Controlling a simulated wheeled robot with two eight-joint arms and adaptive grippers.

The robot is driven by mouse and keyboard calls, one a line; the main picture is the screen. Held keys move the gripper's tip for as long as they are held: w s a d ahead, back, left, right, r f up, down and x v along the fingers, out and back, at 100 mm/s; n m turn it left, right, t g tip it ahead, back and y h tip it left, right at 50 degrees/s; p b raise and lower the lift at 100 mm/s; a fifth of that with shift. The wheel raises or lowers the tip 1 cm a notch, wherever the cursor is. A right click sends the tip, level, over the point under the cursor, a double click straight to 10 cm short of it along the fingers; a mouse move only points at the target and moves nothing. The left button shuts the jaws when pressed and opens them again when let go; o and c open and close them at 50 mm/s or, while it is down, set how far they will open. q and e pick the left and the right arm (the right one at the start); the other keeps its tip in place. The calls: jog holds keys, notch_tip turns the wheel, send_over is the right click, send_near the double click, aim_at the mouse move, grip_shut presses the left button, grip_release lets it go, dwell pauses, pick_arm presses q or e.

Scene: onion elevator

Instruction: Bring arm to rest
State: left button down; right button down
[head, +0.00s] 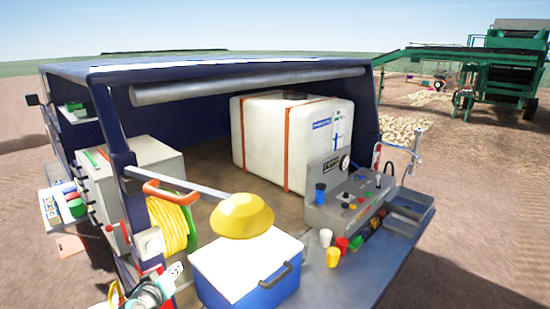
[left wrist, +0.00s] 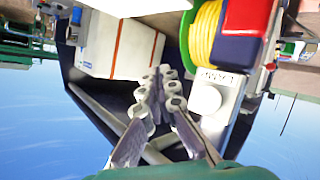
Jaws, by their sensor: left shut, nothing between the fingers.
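My left gripper (head: 168,280) is low at the left of the head view, in front of the vehicle's rear left corner and left of the blue and white cooler (head: 245,265). It is shut, with nothing held between its fingers. Its dark fingers with pale knuckles also show in the middle of the left wrist view, where the scene appears upside down. Most of my left arm is outside the head view. My right gripper is not in view.
A yellow hose reel (head: 172,225), a grey cabinet (head: 150,160) and the dark blue corner post (head: 118,140) stand close by my left gripper. A yellow dome (head: 241,215) is above the cooler. A white tank (head: 262,140) and a grey control panel (head: 335,195) are farther right.

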pick_arm(q)
jog(key=s+d+f+m+g+h+b, duration=0.2)
jog(key=s+d+f+m+g+b, duration=0.1)
jog(key=s+d+f+b, duration=0.75)
jog(key=s+d+f+m+g+b, duration=0.1)
jog(key=s+d+f+b, duration=0.1)
jog(key=s+f+b, duration=0.3)
jog(key=s+d+f+m+g+y+b, duration=0.1)
jog(key=s+d+f+g+b, duration=0.1)
jog(key=s+f+b, duration=0.3)
jog(key=s+d+f, duration=0.1)
jog(key=s+f, duration=0.3)
jog(key=f, duration=0.1)
jog(key=shift+s+d+f+m+g+y+b, duration=0.2)
jog(key=shift+s+f+m+g+y+b, duration=0.1)
jog(key=shift+s+f+b, duration=0.05)
